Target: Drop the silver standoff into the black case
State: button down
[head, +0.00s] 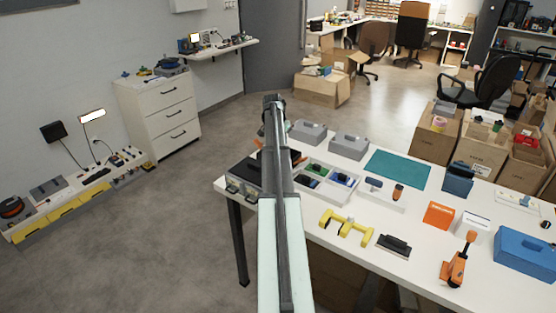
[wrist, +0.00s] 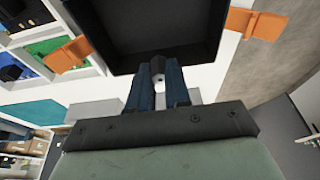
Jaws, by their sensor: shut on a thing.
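The black case (wrist: 150,30) is open at the top of the wrist view, its dark inside facing the camera. In the head view the black case (head: 246,172) is at the table's left end, partly hidden by my arm. My gripper (wrist: 158,72) has its two dark blue fingers shut on the small silver standoff (wrist: 158,78), at the near edge of the case in the picture. The height of the standoff above the case cannot be told. In the head view my arm hides the fingertips and the standoff.
Orange pieces (wrist: 68,55) flank the case in the wrist view. A white divided tray (head: 327,182) with coloured parts is right of the case. Grey boxes (head: 348,147) stand behind it. A yellow bracket (head: 346,227) and an orange tool (head: 459,262) lie farther right on the white table.

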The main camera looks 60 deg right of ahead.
jog(key=shift+f, duration=1.25)
jog(key=c, duration=1)
grip_release()
jog(key=v, duration=1.3)
jog(key=shift+s+a+r, duration=0.1)
jog(key=shift+r, duration=0.3)
